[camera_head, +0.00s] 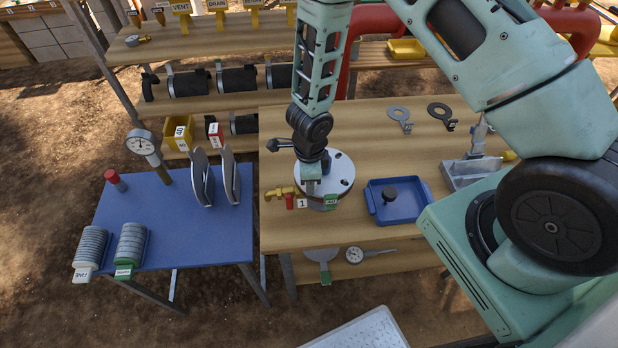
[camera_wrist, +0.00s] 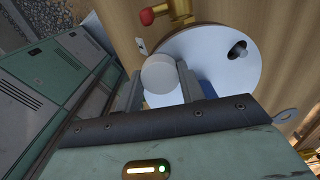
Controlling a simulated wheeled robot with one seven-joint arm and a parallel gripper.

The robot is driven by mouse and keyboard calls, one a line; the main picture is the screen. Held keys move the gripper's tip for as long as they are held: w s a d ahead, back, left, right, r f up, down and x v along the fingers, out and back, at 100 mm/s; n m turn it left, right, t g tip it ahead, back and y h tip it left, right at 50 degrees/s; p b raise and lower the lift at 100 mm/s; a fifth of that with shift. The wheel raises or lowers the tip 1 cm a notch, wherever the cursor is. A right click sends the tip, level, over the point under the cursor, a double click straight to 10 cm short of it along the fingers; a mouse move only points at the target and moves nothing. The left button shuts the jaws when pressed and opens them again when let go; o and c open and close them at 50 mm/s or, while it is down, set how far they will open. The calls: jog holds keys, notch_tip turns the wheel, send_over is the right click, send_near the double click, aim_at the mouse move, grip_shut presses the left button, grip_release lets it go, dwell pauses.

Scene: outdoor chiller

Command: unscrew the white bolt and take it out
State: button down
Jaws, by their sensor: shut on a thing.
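The white bolt (camera_wrist: 160,73) shows as a round pale head between the two fingers of my gripper (camera_wrist: 160,88) in the wrist view. My gripper is shut on it, with one finger on each side. The bolt is at the edge of a round white flange (camera_wrist: 205,50); whether its shank is still in the flange is hidden. In the head view, my gripper (camera_head: 311,184) points down over the left part of the flange (camera_head: 341,180), and the bolt cannot be made out clearly there.
A blue tray (camera_head: 400,213) with a dark bolt (camera_head: 390,194) in it stands right of the flange. A yellow valve with a red handle (camera_head: 289,201) is close on the left. Flat grey rings (camera_head: 399,113) lie at the back of the wooden table. A blue table (camera_head: 190,239) stands left.

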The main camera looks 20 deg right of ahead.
jog(key=n, duration=0.5)
jog(key=c, duration=0.8)
grip_release()
jog(key=shift+o, duration=0.5)
